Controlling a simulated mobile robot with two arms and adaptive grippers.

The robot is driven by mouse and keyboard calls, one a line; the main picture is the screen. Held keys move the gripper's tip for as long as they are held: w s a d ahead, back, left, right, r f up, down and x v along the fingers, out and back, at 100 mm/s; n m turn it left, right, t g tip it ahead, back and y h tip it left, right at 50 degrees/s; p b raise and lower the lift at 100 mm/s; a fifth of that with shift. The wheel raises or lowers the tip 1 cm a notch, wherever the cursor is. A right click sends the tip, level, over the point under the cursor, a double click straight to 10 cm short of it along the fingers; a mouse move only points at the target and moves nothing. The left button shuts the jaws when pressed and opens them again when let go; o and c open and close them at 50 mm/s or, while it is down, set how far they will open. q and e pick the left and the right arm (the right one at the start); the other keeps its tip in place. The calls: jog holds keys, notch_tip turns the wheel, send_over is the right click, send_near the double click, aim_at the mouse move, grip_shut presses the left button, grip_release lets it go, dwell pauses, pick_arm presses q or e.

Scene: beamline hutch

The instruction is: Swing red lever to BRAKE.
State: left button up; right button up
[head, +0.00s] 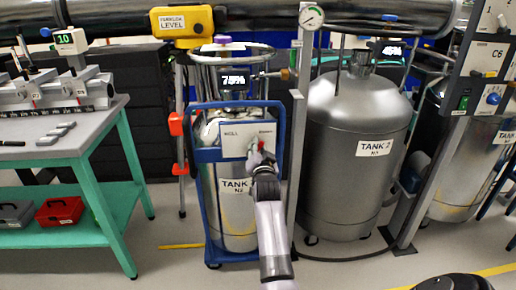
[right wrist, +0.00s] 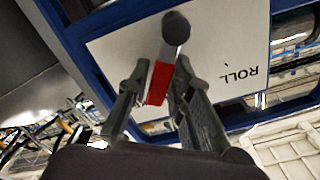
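The red lever (right wrist: 158,84) sits on a white panel (right wrist: 118,50) with a dark round knob at one end. The word ROLL is printed on the panel and looks upside down in the right wrist view. In the head view the panel (head: 232,145) is on the blue cart frame in front of TANK N2, with ROLL at its left; the label at its right is too small to read. My right gripper (right wrist: 159,72) has its fingers on both sides of the lever, closed up against it. It also shows in the head view (head: 261,160), covering most of the lever. My left gripper is not in view.
The blue cart frame (head: 189,180) holds the tank (head: 234,215). A grey post (head: 298,130) stands just right of it, then TANK 2 (head: 350,120). A green-legged table (head: 110,175) stands at left. A red tripod-like stand (head: 177,123) is left of the cart. Floor in front is open.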

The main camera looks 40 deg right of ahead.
jog(key=shift+o, duration=1.2)
notch_tip(320, 180, up, 10)
jog(key=shift+c, duration=0.5)
